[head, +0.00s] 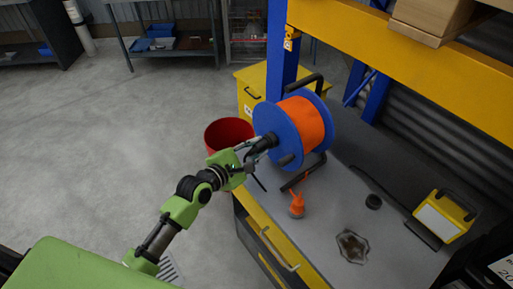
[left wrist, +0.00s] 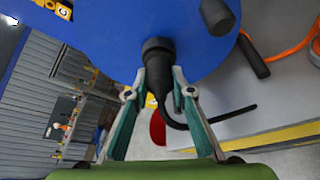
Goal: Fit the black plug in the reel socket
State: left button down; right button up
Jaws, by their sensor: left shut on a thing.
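The cable reel has blue discs (head: 277,152) with orange cable (head: 305,122) wound between them, and stands on the grey bench top. My left gripper (head: 251,150) is shut on the black plug (head: 266,143) in front of the near disc. In the left wrist view, my left gripper (left wrist: 161,92) has its fingers on either side of the plug (left wrist: 157,78), whose black cord curves off to the right. The plug's front meets a wider black round part at the blue disc (left wrist: 110,35). I cannot tell how deep it sits; the socket opening is hidden. My right gripper is not in view.
A red bucket (head: 228,131) stands behind my left gripper. A blue post rises behind the reel.

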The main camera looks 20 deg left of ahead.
pick_arm(q)
jog(key=shift+w+d+r+p, duration=0.1)
jog(key=shift+w+r+p, duration=0.05)
jog(key=shift+p, duration=0.15)
jog(key=c, duration=2)
grip_release()
jog(key=o, duration=0.3)
jog(key=shift+w+d, duration=0.15)
jog(key=shift+p+v, duration=1.5)
jog(key=shift+v, duration=0.9)
jog(key=shift+p+v, duration=1.05)
jog(key=shift+v, duration=1.15)
